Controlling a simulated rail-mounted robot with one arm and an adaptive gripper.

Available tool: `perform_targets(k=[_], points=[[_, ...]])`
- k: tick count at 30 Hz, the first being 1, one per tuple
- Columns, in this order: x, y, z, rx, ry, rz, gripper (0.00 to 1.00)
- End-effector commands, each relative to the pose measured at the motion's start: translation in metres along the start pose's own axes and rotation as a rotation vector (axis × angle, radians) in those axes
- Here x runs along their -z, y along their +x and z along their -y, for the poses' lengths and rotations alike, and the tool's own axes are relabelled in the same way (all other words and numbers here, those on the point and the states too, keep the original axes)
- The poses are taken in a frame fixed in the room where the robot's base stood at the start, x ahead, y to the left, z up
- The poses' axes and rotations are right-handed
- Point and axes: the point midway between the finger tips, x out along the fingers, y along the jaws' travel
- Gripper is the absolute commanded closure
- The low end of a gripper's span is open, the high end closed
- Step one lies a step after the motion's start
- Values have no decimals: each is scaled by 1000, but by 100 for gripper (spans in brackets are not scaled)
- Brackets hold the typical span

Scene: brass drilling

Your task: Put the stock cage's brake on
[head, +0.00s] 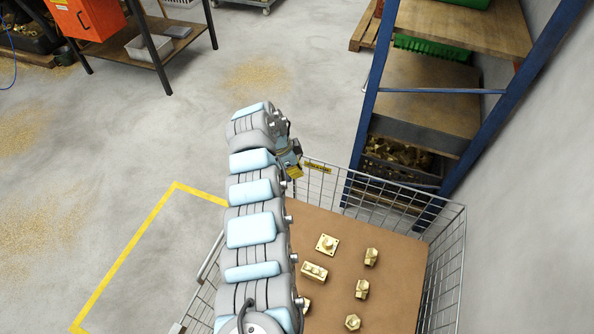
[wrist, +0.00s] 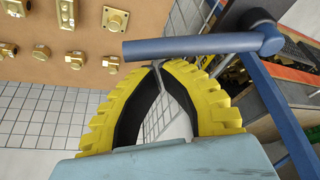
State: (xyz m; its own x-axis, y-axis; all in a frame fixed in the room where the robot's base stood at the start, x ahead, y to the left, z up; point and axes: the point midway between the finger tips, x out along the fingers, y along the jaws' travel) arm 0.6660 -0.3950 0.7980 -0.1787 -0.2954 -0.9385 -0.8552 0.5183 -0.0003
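The stock cage (head: 460,235) is a wire-mesh cage with a brown board (head: 395,290) inside, at the lower right of the head view. Its mesh also shows in the wrist view (wrist: 50,115). A blue round-ended bar (wrist: 190,46), joined to a blue arm at right, crosses just above my fingertips in the wrist view; I cannot tell for sure that it is the brake lever. My gripper (wrist: 157,67) has yellow fingers with tips together and nothing seen between them. In the head view, my gripper (head: 294,171) is at the cage's far edge, largely hidden by my arm.
Several brass parts (head: 327,244) lie on the board. A blue-framed shelf rack (head: 374,100) with bins stands close behind the cage at right, next to the wall. A dark-legged bench (head: 160,55) is at top left. The floor left of the cage is clear, with a yellow line (head: 125,255).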

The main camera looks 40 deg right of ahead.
Motion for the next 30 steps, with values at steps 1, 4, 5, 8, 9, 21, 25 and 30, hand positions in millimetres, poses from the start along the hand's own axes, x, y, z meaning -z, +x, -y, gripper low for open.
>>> perform_targets(k=[1,4,5,8,9,21,25,30], points=[[0,0,0,0,1,0,100],[-1,0,0,0,1,0,100],[-1,0,0,-1,1,0,100],[-1,0,0,-1,1,0,100],[-1,-1,0,-1,1,0,100],[3,-1,-1,-1,1,0,100],[13,-1,-4,-2,3,-1,100],[38,2,-11,-5,8,-3,100]])
